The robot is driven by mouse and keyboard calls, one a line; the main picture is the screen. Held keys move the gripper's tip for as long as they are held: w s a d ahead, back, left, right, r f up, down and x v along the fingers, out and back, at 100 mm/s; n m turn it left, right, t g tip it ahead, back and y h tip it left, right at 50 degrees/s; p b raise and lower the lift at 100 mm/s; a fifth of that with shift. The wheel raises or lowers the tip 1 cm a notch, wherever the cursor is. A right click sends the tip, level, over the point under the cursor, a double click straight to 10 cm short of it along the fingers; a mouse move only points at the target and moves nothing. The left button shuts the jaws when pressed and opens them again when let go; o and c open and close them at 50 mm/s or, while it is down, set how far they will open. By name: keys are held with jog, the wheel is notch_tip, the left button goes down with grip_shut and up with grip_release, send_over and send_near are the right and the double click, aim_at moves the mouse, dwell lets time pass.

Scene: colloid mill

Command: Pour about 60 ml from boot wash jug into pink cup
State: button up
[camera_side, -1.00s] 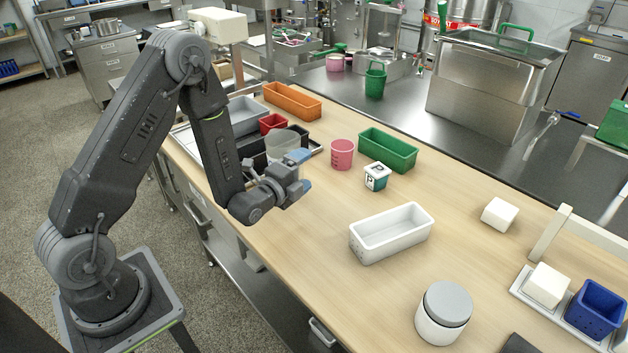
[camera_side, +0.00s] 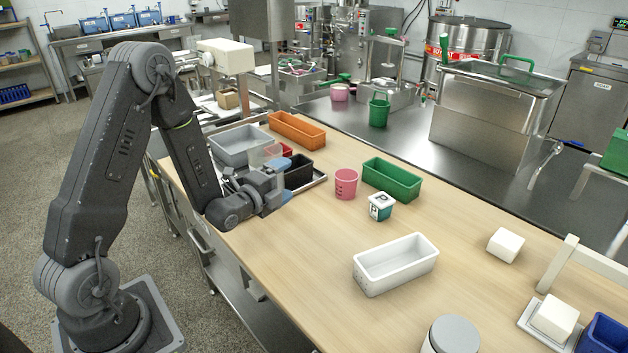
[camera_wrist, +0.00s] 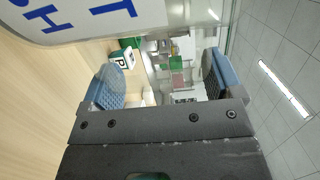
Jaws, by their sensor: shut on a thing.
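The translucent boot wash jug (camera_side: 262,153) is held by my gripper (camera_side: 281,180) at the left of the side view, partly hidden behind the jaws. I cannot tell its liquid level. In the wrist view the blue fingers (camera_wrist: 162,82) stand either side, with clear space visible between them. A white label (camera_wrist: 75,22) with blue letters "T" and "SH" fills the upper left there. The pink cup (camera_side: 346,184) with dark marks stands upright on the table, to the right of my gripper and apart from it. Its inside is not clearly visible.
A white box with a letter P (camera_side: 380,206) and a green bin (camera_side: 391,178) stand close right of the cup. Black (camera_side: 299,172), grey (camera_side: 240,146) and orange bins (camera_side: 297,130) lie around the jug. A white bin (camera_side: 396,264) stands in front; wood around it is clear.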

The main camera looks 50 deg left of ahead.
jog(key=w+d+f, duration=0.1)
jog(key=w+d, duration=0.3)
jog(key=w, duration=0.3)
jog(key=w+d, duration=0.4)
jog(key=w, duration=0.3)
jog(key=w+d, duration=0.7)
jog(key=d, duration=0.5)
jog(key=shift+w+d+f, duration=0.35)
jog(key=shift+d, duration=0.05)
jog(key=shift+a+r, duration=0.1)
jog(key=shift+r, duration=0.05)
jog(key=w+a+r+n+g+h, duration=0.1)
jog(key=a+r+n+g+h, duration=0.1)
jog(key=a+r+n, duration=0.3)
jog(key=shift+w+a+r+n+g+h, duration=0.3)
jog(key=shift+a+r+n+g+h, duration=0.1)
jog(key=shift+a+n, duration=1.75)
